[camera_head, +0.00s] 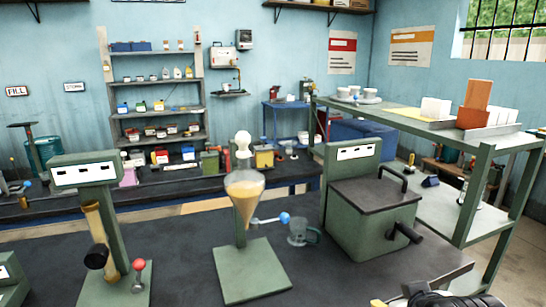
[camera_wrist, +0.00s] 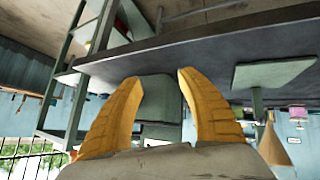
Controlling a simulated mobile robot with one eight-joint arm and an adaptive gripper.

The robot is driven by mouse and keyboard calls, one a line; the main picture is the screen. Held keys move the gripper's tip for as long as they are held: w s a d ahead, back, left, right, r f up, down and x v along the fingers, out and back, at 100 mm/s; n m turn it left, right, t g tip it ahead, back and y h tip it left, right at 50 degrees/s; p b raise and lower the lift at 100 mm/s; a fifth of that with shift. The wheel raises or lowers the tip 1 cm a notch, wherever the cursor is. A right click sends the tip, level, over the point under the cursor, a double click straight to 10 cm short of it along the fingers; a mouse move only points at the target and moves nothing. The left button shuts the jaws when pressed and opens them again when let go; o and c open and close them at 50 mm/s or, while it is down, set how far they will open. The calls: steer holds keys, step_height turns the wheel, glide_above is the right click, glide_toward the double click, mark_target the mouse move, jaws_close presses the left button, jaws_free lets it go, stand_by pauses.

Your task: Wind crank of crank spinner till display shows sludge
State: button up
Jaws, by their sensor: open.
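The crank spinner, a green box (camera_head: 370,222) with a dark lid and a lid handle, stands at the right of the dark bench. A black crank (camera_head: 405,232) sticks out of its right side. A display panel (camera_head: 355,152) rises behind the box and shows only dark marks that I cannot read. My gripper shows partly at the bottom right edge of the head view, in front of the bench and right of the box. In the wrist view its two yellow fingers (camera_wrist: 160,82) are apart with nothing between them. A green shape, likely the box (camera_wrist: 160,98), lies beyond them.
A separating funnel (camera_head: 245,198) with yellow liquid stands on a green base left of the box, with a glass beaker (camera_head: 300,232) between. A second display stand (camera_head: 86,172) is at the left. A green shelf table (camera_head: 420,128) stands close behind on the right.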

steer(key=s+a+f+m+g+y, duration=0.1)
steer(key=s+a+f+g, duration=0.1)
steer(key=s+a+f, duration=0.1)
steer(key=shift+s+a+y, duration=0.4)
steer(key=shift+s+a, duration=0.5)
steer(key=shift+s, duration=0.1)
steer(key=shift+w+r, duration=0.1)
stand_by(0.9)
